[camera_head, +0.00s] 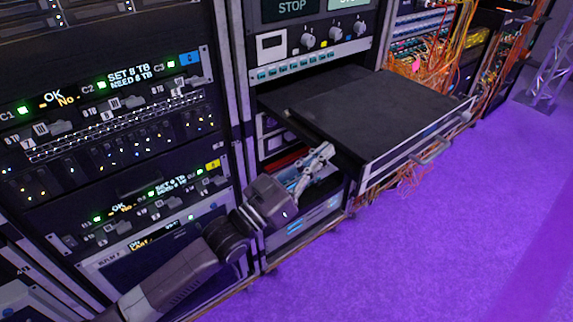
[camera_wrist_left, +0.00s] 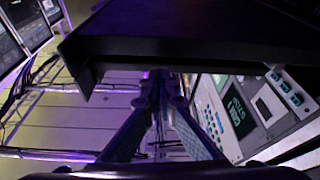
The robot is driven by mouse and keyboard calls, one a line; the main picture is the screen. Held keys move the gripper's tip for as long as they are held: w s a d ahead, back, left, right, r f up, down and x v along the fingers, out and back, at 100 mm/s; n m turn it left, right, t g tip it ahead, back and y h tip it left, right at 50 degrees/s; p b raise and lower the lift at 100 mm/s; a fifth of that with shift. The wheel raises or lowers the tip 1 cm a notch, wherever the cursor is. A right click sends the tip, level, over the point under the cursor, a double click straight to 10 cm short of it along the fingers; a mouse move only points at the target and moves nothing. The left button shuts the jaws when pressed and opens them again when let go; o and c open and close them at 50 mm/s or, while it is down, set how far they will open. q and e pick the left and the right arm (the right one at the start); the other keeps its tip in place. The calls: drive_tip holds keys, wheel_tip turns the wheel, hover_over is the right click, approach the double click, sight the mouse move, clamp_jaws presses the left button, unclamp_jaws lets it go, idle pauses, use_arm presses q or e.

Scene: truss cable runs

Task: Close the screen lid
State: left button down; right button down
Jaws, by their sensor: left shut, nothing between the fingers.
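The screen lid (camera_head: 375,110) is a wide black panel on a drawer (camera_head: 410,140) pulled out of the middle rack. It looks flat, level with the drawer; I cannot tell if any gap is left under it. My left gripper (camera_head: 322,153) is shut and empty at the drawer's near left corner, its fingers pointing up toward the edge. In the left wrist view the shut fingers (camera_wrist_left: 161,78) reach up to the underside of a dark slab (camera_wrist_left: 180,45), which hides what is above. I cannot tell whether they touch it. My right gripper is not in view.
A metal handle (camera_head: 436,150) sticks out from the drawer front. A rack with lit panels (camera_head: 110,130) stands close on the left. Orange cables (camera_head: 425,66) hang at the right racks. The purple floor (camera_head: 450,240) in front is clear.

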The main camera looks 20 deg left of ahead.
use_arm(q)
drive_tip(key=v, duration=0.9)
drive_tip(key=shift+s+a+r, duration=0.2)
drive_tip(key=shift+r, duration=0.15)
drive_tip(key=w+a+f+n+g+y, duration=0.1)
drive_tip(key=w+a+f+y, duration=0.15)
drive_tip(key=f, duration=0.75)
drive_tip(key=w+a+f+n+y, duration=0.1)
drive_tip(key=w+a+f+y, duration=0.2)
drive_tip(key=f, duration=0.6)
drive_tip(key=s+a+f+n+g+y, duration=0.15)
drive_tip(key=s+a+f, duration=0.25)
drive_tip(key=f, duration=0.8)
drive_tip(key=s+a+f+g+y, duration=0.3)
drive_tip(key=s+f, duration=0.2)
drive_tip(key=f, duration=0.7)
drive_tip(key=s+a+f+g+y+p, duration=0.15)
drive_tip(key=s+f+g, duration=0.45)
drive_tip(key=s+f, duration=1.2)
drive_tip(key=s+d+f+g, duration=0.1)
drive_tip(key=s+f+g, duration=0.1)
drive_tip(key=s, duration=0.8)
drive_tip(key=s+d+f+g+y, duration=0.1)
drive_tip(key=s+f+g, duration=0.2)
drive_tip(key=s, duration=0.7)
wheel_tip(320, 180, down, 2)
drive_tip(key=shift+s+d+f, duration=0.1)
drive_tip(key=shift+s+d, duration=0.05)
drive_tip(key=shift+s, duration=0.05)
